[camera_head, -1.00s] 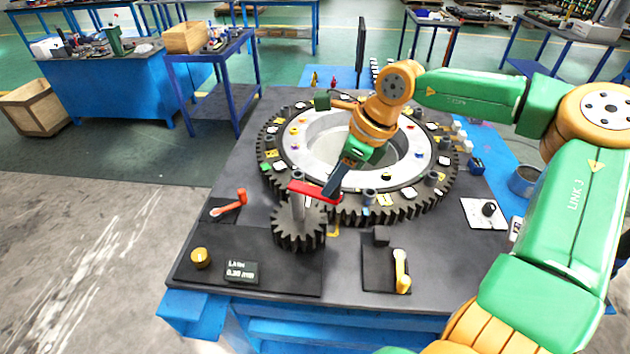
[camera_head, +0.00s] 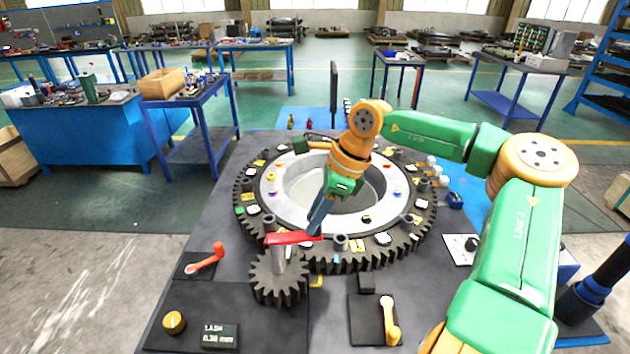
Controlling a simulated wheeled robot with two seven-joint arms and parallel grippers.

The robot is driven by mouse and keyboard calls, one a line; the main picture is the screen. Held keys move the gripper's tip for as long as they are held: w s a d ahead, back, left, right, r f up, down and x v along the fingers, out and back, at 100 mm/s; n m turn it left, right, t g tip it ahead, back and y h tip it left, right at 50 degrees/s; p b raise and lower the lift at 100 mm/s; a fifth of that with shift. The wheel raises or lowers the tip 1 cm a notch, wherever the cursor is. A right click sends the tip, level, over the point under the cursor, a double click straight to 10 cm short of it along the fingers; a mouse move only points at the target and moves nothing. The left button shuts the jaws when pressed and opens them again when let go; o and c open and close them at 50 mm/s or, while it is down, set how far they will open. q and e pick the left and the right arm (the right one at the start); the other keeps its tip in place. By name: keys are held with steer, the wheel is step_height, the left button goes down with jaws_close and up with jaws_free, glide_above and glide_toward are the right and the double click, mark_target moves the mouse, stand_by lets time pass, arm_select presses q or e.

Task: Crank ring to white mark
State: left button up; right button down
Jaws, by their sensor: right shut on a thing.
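A large dark toothed ring (camera_head: 350,262) with a pale inner face lies flat on the grey table top. Its rim carries several coloured and white tiles and dark posts; I cannot tell which white patch is the mark. A small dark pinion gear (camera_head: 278,284) meshes with its near left edge. A red crank arm (camera_head: 290,238) sits on the pinion's grey shaft and points right. My right gripper (camera_head: 316,226) reaches down over the ring and is shut at the crank arm's right end; its fingers hide the grip. My left gripper is not in view.
An orange-red lever (camera_head: 206,259) stands left of the pinion. A yellow knob (camera_head: 173,322) and a lash display (camera_head: 220,336) sit at front left. A yellow-handled lever (camera_head: 388,318) stands at the front. A thin dark upright panel (camera_head: 334,94) rises behind the ring.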

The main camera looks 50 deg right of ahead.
steer(key=shift+w, duration=0.1)
steer(key=c, duration=0.7)
jaws_free()
steer(key=shift+o, duration=0.5)
steer(key=shift+w+d+f, duration=0.1)
steer(key=shift+w, duration=0.05)
steer(key=b+v, duration=0.1)
steer(key=v, duration=0.6)
